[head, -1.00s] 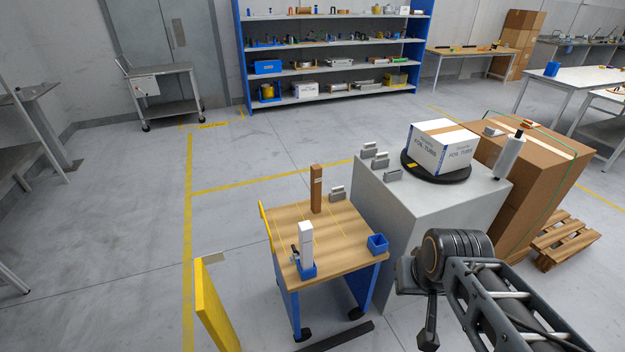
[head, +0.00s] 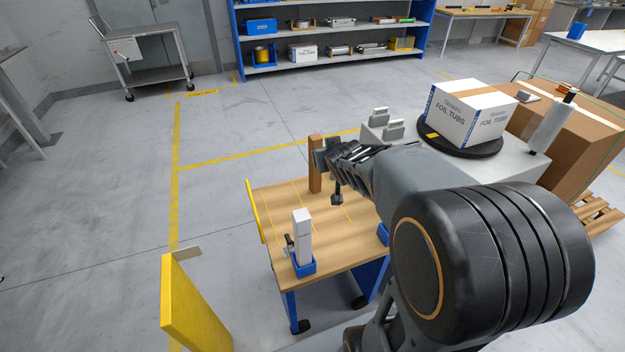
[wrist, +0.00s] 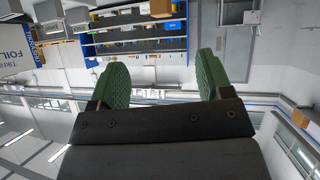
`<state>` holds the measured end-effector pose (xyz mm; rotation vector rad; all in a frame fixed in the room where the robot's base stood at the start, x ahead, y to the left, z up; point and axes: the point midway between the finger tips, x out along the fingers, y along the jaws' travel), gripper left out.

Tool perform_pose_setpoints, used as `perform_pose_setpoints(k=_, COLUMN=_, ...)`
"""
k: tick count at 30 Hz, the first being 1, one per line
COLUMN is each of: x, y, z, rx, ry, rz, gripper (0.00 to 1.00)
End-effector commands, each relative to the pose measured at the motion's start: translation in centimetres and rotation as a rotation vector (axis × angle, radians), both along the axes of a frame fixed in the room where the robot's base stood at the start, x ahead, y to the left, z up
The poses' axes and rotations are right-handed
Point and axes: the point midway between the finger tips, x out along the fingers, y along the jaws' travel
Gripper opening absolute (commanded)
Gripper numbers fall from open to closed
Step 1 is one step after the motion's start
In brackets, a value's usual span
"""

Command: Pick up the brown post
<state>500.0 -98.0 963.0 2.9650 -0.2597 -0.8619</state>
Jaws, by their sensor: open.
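The brown post (head: 314,172) stands upright at the far edge of the wooden-topped cart (head: 345,240) in the head view. My gripper (head: 322,155) is just right of the post's upper part there; I cannot tell whether it touches the post. In the wrist view my gripper (wrist: 163,78) shows two green pads spread apart with nothing between them. My arm hides part of the cart's right side.
A white block (head: 303,236) stands in a blue holder (head: 304,268) at the cart's front left. A blue bin (head: 383,235) is mostly hidden behind my arm. A carton (head: 468,113) rests on a black turntable (head: 460,147) at right. A yellow panel (head: 190,305) stands at the front left.

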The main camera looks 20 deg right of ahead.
Motion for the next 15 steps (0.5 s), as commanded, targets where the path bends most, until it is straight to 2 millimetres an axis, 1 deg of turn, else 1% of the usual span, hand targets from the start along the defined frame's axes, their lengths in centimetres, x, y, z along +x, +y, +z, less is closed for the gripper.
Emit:
perform_pose_setpoints(k=1, x=1.9, y=-1.3, z=-3.4, rx=-0.016, ry=-0.070, rz=0.006, gripper=0.72)
perform_pose_setpoints(k=3, x=4.2, y=-2.4, z=-5.1, rx=-0.017, ry=-0.179, rz=0.041, gripper=0.72)
perform_pose_setpoints(k=6, x=6.5, y=-3.5, z=-7.3, rx=-0.005, ry=-0.310, rz=0.099, gripper=0.72)
perform_pose_setpoints(k=10, x=8.1, y=-4.6, z=-9.7, rx=0.024, ry=-0.436, rz=0.168, gripper=0.72)
perform_pose_setpoints(k=15, x=9.0, y=-5.3, z=-11.3, rx=0.054, ry=-0.531, rz=0.228, gripper=0.72)
